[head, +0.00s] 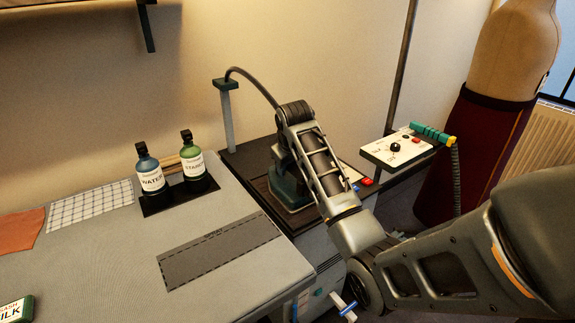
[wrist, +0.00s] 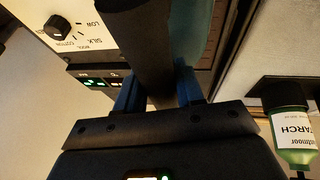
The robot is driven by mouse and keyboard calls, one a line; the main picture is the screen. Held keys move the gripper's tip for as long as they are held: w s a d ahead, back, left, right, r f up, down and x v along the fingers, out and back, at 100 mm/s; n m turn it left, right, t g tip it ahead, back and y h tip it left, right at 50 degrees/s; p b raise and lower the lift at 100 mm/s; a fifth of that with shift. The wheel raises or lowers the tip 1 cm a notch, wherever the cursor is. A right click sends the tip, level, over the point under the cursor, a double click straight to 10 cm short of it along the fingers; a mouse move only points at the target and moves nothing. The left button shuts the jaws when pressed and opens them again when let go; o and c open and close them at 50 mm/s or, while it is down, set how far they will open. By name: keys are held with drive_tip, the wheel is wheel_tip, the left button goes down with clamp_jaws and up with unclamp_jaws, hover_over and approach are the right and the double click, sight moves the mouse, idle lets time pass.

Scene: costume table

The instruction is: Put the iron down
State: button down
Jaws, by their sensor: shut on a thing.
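The iron (head: 289,189) has a dark teal body. In the head view it is at the dark plate (head: 262,184) on the station behind the ironing table, partly covered by my arm. Whether its base touches the plate I cannot tell. In the wrist view, the blue fingers of my gripper (wrist: 159,88) are shut on the iron's dark handle (wrist: 150,45). Part of the teal body (wrist: 196,30) shows beside the handle. In the head view my gripper's fingers are hidden behind my arm.
Water (head: 151,177) and starch (head: 193,160) bottles stand in a dark holder left of the station. The grey table (head: 110,260) has a dark marked strip (head: 220,250). A cord (head: 255,78) arches from a post. A white dial panel (head: 395,150) and dress form (head: 490,140) are at the right.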

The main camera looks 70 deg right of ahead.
drive_tip(key=c, duration=0.7)
unclamp_jaws()
drive_tip(key=shift+r, duration=0.1)
drive_tip(key=v, duration=1.2)
drive_tip(key=shift+b, duration=0.45)
